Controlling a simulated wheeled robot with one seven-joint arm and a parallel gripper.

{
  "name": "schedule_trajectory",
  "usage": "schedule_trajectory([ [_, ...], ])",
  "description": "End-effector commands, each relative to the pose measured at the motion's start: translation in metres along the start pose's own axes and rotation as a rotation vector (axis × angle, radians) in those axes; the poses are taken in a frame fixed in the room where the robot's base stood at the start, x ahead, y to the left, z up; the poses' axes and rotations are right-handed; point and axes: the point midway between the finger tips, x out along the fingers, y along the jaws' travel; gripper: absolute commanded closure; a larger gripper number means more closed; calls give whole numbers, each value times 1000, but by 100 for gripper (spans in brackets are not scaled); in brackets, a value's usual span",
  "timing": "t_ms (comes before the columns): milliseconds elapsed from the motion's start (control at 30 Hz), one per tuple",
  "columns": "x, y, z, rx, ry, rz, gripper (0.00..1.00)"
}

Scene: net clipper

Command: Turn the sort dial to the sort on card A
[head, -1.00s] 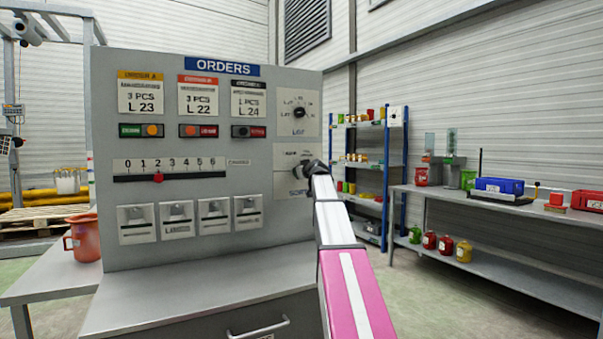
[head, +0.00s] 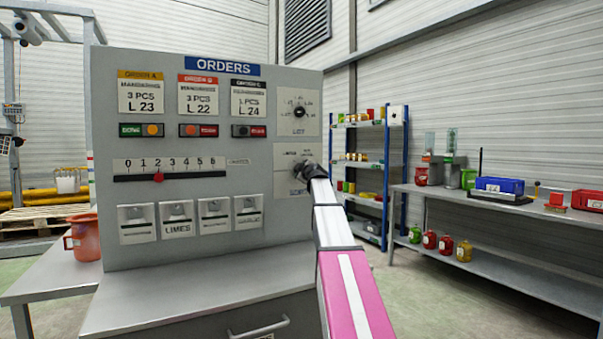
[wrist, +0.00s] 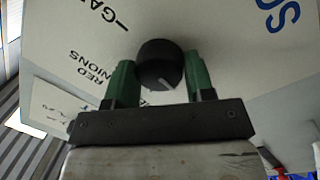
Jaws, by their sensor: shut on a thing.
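The sort dial is a black round knob (wrist: 158,58) with a white pointer mark, seen between the green fingers of my gripper (wrist: 160,76) in the wrist view. The fingers are shut on it from both sides. The pointer mark slants at the knob's lower edge. In the head view my gripper (head: 309,171) covers the dial on the lower right panel plate (head: 282,157). Labels around the dial, including "RED ONIONS" (wrist: 97,82), are partly hidden. Card A (head: 140,97), with a yellow header, hangs at the upper left; its small word looks like "MANDARINS", above "3 PCS" and "L 23".
The lot dial (head: 299,112) sits just above the sort dial. A slider (head: 158,177) with a red marker and several small label plates (head: 177,220) are on the panel's left. A grey counter (head: 200,292) juts out below. A workbench (head: 500,205) stands right.

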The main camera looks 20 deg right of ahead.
Motion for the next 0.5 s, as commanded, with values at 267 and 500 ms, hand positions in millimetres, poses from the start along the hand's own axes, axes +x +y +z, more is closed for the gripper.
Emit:
schedule_trajectory([
  [267, -1, -1, 1, -41, 3, 3, 75],
  [500, -1, -1, 1, -43, 3, 3, 75],
])
